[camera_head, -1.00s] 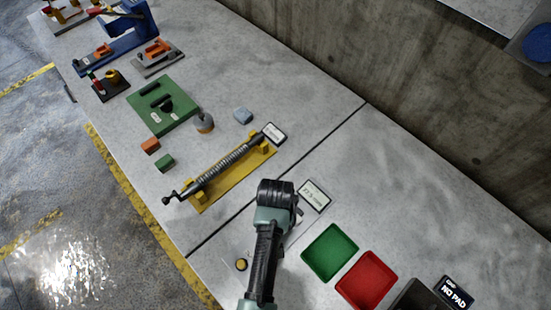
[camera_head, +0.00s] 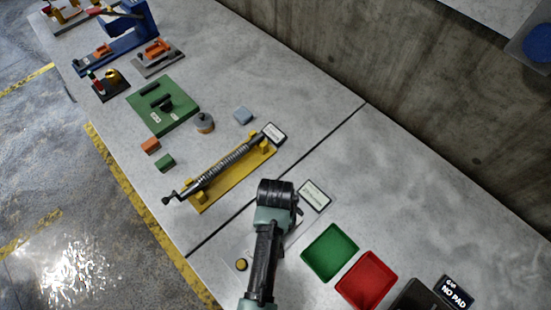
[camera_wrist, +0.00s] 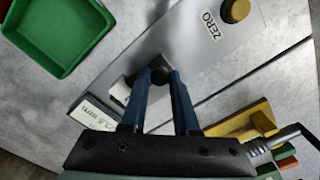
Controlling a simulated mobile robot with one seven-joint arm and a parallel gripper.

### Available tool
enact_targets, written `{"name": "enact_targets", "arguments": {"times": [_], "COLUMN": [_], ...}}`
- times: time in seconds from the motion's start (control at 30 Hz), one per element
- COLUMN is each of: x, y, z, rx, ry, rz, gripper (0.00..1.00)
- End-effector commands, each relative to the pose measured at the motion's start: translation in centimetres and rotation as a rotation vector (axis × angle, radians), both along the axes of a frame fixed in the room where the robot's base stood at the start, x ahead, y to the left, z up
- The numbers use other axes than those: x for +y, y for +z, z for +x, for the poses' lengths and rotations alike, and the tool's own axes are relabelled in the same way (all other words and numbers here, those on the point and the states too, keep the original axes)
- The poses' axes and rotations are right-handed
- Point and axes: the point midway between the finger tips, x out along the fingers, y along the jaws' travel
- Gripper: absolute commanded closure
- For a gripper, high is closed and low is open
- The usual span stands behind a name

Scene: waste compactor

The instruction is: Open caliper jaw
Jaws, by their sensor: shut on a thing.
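The caliper is a grey plate with a yellow button marked ZERO, and its plate (camera_wrist: 205,40) runs diagonally across the wrist view. The button (camera_wrist: 236,10) is at its upper right end there, and also shows left of my arm in the head view (camera_head: 241,264). A white display label (camera_wrist: 92,115) lies at the plate's lower left; it also shows in the head view (camera_head: 314,195). My gripper (camera_wrist: 160,75) has its dark blue fingers closed together on a small dark knob on the caliper. The jaw itself is mostly hidden by the fingers. In the head view, my wrist covers the fingers.
A green tray (camera_head: 330,252) and red tray (camera_head: 365,280) sit right of my arm. A yellow stand with a spring rod (camera_head: 225,168) lies close on the left. A green board (camera_head: 163,104) and blue vise-like device stand farther back. A concrete wall borders the bench.

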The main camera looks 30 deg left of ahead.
Motion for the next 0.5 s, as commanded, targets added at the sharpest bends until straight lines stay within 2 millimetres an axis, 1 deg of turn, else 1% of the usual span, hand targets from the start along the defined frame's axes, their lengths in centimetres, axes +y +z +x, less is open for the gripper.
{"name": "enact_targets", "arguments": {"times": [0.13, 0.33, 0.5], "x": [0.1, 0.8, 0.9], "y": [0.2, 0.3, 0.1], "z": [-0.4, -2.1, -2.1], "rx": [0.0, -0.001, -0.002], "ry": [0.001, 0.002, 0.001], "rz": [-0.001, 0.0, 0.001], "gripper": [1.0, 1.0, 1.0]}}
